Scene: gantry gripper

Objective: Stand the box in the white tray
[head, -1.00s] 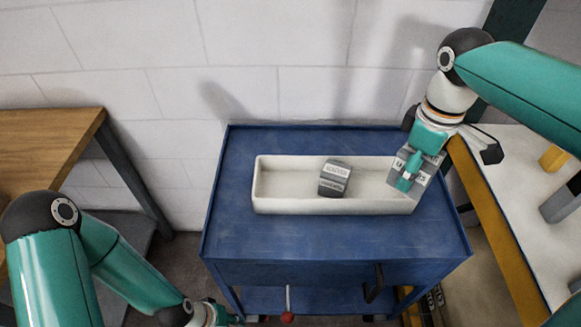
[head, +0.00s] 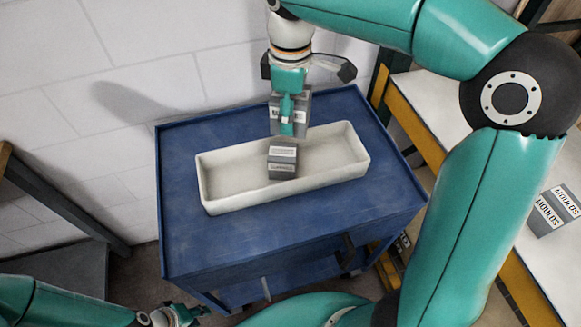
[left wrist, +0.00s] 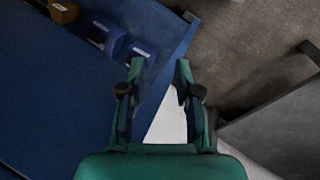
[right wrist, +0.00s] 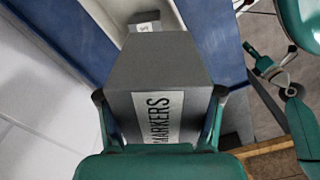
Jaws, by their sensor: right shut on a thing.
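My right gripper (head: 287,125) is shut on a grey box (head: 303,104) with a white label. It holds the box upright above the back side of the long white tray (head: 236,199), near its middle. In the right wrist view the held box (right wrist: 160,75) fills the middle between the fingers, and its label reads MARKERS. Another grey labelled box (head: 282,162) stands in the tray, just in front of the held one. Whether the held box touches the tray is hidden. My left gripper (left wrist: 158,68) is open and empty, low at the front left of the cart.
The tray rests on a blue cart (head: 180,170) against a white block wall. The tray's left and right ends are free. A dark-legged table stands at left.

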